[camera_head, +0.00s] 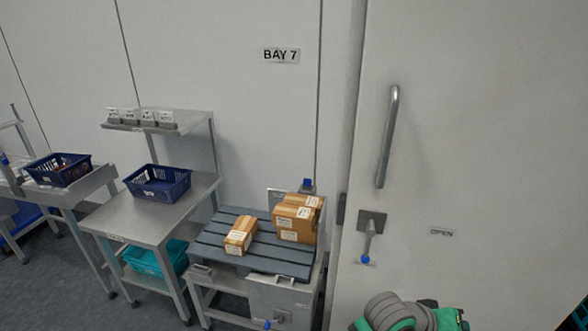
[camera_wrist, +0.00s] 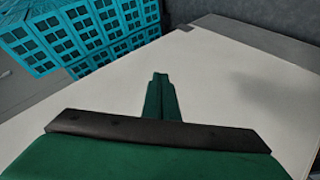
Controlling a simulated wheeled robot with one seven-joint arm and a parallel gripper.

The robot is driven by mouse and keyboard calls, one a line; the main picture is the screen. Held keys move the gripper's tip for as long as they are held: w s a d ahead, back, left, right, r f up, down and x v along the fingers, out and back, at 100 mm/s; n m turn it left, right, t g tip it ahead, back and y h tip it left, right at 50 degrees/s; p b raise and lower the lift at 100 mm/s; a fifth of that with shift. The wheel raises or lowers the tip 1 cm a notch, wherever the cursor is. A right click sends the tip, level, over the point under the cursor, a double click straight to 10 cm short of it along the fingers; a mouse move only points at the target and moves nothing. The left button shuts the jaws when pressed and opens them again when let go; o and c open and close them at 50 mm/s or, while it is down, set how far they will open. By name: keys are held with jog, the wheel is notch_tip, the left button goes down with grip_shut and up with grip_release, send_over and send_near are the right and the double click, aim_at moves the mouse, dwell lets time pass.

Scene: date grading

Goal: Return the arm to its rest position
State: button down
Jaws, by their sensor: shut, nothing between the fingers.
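My gripper (camera_wrist: 160,82) shows in the wrist view as two green fingers pressed together, with nothing between them. It points over a pale flat surface (camera_wrist: 220,80) and appears clear of it; the exact gap cannot be told. In the head view, green and grey parts of my arm (camera_head: 410,316) show at the bottom right, in front of the white door. My gripper's fingers cannot be made out there.
Teal crates (camera_wrist: 75,35) stand upper left in the wrist view. In the head view, a slatted grey platform (camera_head: 215,244) bears cardboard boxes (camera_head: 297,218). A steel table (camera_head: 130,215) holds a blue basket (camera_head: 158,183). The white door (camera_head: 480,130) has a long handle (camera_head: 387,137).

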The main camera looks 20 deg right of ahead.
jog(key=w+a+r+n+t+h, duration=0.3)
jog(key=w+r+n+t+h, duration=0.2)
jog(key=w+r+t, duration=0.15)
jog(key=w+a+f+n+t+y, duration=0.1)
jog(key=a+f+n+t+y, duration=0.3)
jog(key=a, duration=0.4)
jog(key=w+a+f+n+t+y, duration=0.1)
jog(key=a+f+n+t+y, duration=0.15)
jog(key=a+f+t, duration=0.35)
jog(key=s+a+f+y, duration=0.3)
jog(key=s+a+f, duration=0.15)
jog(key=a, duration=0.45)
jog(key=s+a+f+y, duration=0.3)
jog(key=s+a+y, duration=0.15)
jog(key=a, duration=0.45)
jog(key=s+a+m+y, duration=0.2)
jog(key=s+a+m, duration=0.2)
jog(key=s+a, duration=0.9)
jog(key=shift+s+a, duration=0.25)
jog(key=shift+s, duration=0.45)
